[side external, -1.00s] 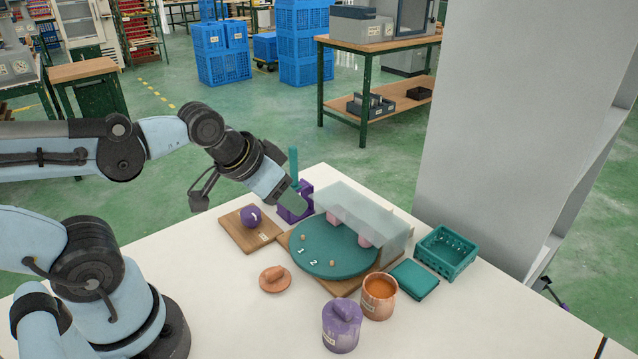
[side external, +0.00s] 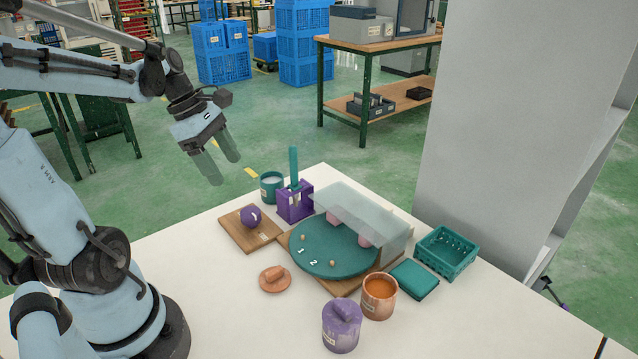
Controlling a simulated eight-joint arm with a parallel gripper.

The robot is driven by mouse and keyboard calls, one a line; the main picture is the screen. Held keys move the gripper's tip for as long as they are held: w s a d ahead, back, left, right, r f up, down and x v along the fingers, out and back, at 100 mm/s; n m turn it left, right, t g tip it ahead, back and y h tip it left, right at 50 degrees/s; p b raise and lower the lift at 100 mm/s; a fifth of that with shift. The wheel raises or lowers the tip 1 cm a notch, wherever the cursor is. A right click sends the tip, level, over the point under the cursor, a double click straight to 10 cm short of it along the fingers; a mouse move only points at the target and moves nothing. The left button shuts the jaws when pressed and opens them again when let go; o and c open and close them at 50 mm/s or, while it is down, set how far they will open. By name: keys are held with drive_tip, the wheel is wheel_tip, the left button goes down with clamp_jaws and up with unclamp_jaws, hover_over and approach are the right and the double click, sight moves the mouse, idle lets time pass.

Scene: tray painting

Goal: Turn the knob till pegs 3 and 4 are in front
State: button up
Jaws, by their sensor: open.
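The purple knob (side external: 251,215), marked 1, sits on a wooden board (side external: 238,238) left of the turntable. The teal round turntable (side external: 330,258) rests on a wooden base; numbers 1 and 2 show on its front part, near small tan pegs (side external: 332,263). A frosted cover (side external: 372,221) stands over its back right part, with pink shapes (side external: 365,240) showing at its edge. Numbers 3 and 4 are not visible. My gripper (side external: 226,171) is open and empty, raised in the air behind and left of the knob, apart from everything.
A purple holder (side external: 295,203) with an upright teal-handled tool (side external: 293,168) and a teal cup (side external: 271,187) stand behind the knob. A copper pot (side external: 379,297), purple lidded jar (side external: 342,326), copper lid (side external: 274,279), teal block (side external: 415,279) and teal basket (side external: 446,252) surround the turntable. The front left table is clear.

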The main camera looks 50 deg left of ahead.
sight(250, 211)
drive_tip(key=shift+n, duration=0.7)
drive_tip(key=shift+x, duration=5.8)
drive_tip(key=shift+s+a+f, duration=0.1)
drive_tip(key=shift+s+a, duration=0.1)
drive_tip(key=c, duration=1.1)
drive_tip(key=shift+o, duration=0.2)
